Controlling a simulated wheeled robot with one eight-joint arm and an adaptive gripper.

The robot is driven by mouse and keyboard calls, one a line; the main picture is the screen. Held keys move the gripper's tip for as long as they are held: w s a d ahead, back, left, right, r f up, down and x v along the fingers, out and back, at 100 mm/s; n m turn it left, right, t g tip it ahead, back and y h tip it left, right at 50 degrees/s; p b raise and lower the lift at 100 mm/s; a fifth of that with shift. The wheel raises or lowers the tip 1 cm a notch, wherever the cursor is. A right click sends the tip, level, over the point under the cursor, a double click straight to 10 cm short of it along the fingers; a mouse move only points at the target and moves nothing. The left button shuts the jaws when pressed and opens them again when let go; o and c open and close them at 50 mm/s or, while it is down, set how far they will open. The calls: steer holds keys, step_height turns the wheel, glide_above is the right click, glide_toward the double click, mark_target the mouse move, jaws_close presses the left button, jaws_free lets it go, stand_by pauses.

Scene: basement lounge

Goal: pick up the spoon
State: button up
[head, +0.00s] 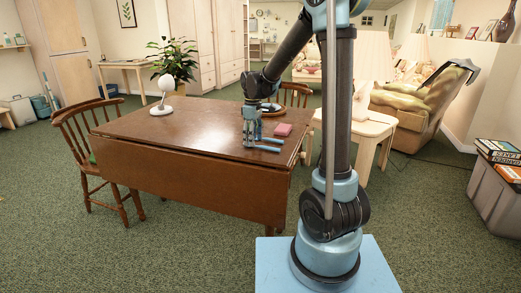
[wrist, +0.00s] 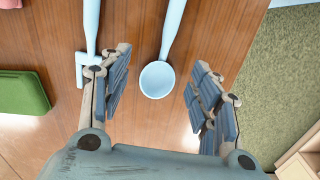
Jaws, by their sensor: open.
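A light blue spoon (wrist: 157,79) lies on the brown wooden table (wrist: 145,125) in the wrist view. Its round bowl is between my gripper's fingers, and its handle runs up past the top edge. My gripper (wrist: 161,68) is open, with one finger on each side of the bowl and nothing held. In the head view my gripper (head: 251,127) points down over the table's right part.
A light blue T-ended utensil (wrist: 91,28) lies left of the spoon, close to the left finger. A green object (wrist: 20,92) lies farther left. A white lamp (head: 163,97) stands at the table's far left.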

steer(key=shift+f, duration=1.05)
steer(key=c, duration=1)
steer(key=shift+r, duration=0.1)
